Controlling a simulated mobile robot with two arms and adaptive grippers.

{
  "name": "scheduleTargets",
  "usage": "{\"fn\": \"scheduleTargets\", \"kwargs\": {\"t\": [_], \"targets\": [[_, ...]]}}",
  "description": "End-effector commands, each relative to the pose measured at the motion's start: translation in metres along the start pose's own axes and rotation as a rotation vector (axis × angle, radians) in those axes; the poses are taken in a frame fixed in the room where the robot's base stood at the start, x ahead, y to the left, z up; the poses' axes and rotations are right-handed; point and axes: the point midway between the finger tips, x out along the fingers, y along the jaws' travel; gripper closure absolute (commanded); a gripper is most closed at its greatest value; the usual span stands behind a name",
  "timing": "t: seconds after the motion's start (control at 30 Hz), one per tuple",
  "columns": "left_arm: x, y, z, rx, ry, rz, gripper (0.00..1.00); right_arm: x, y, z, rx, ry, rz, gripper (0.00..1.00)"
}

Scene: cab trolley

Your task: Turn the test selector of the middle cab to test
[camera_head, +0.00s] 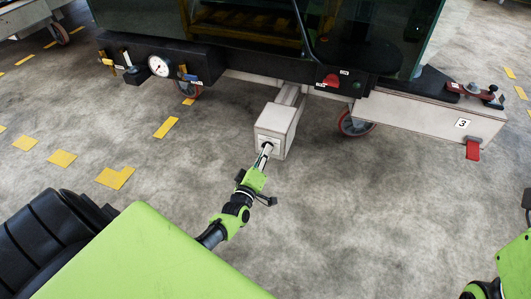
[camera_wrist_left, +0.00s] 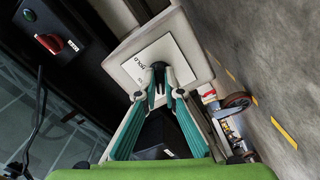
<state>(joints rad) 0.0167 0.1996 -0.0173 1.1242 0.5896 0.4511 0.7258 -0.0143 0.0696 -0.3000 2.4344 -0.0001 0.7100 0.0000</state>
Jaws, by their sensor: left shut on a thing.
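The selector box (camera_head: 276,123) is a pale block on a beam under the cab. In the left wrist view its white label plate (camera_wrist_left: 176,52) reads "HOLD"; a second marking beside the fingers is partly hidden. My left gripper (camera_head: 265,150) reaches the front face of the box. In the left wrist view the teal fingers of my left gripper (camera_wrist_left: 161,84) are shut on the dark selector knob (camera_wrist_left: 158,67) at the middle of the plate. The fingers cover much of the knob, so its exact setting is hard to tell.
The dark glazed cab (camera_head: 240,30) stands behind the box, with a gauge (camera_head: 159,66) and a red knob (camera_head: 331,80) on its black edge. A pale beam marked 3 (camera_head: 425,113) with a red tab (camera_head: 473,150) is at right. Open floor (camera_head: 370,210) lies in front.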

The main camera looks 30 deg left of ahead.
Motion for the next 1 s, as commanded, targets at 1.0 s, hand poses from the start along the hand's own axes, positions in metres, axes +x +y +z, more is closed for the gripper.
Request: {"fn": "scheduleTargets", "kwargs": {"t": [1.0], "targets": [[-0.047, -0.002, 0.001, -0.003, -0.002, -0.004, 0.75, -0.001, 0.0, 0.002, 0.0, -0.006, 0.003, 1.0]]}}
